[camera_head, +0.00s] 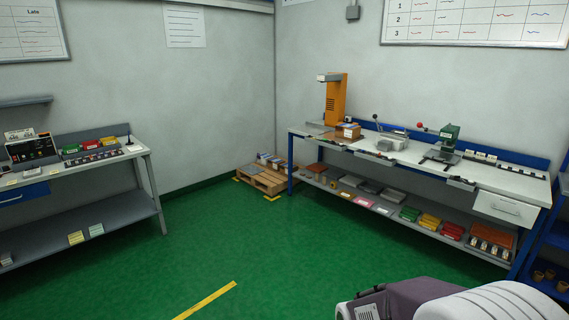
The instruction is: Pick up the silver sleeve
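I cannot pick out a silver sleeve in the head view; the small items on the benches are too far away to tell apart. The right workbench (478,178) stands along the back right wall and carries an orange upright machine (336,98), a dark green press (449,137) and several small grey items. The left workbench (88,163) carries a black box device (30,149) and small coloured bins (90,145). Neither of my grippers is in view.
Under the right bench a lower shelf (395,213) holds trays and coloured bins. A wooden pallet (265,180) with boxes stands in the corner. A blue rack (550,262) is at the right edge. The green floor (260,245) between the benches is clear.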

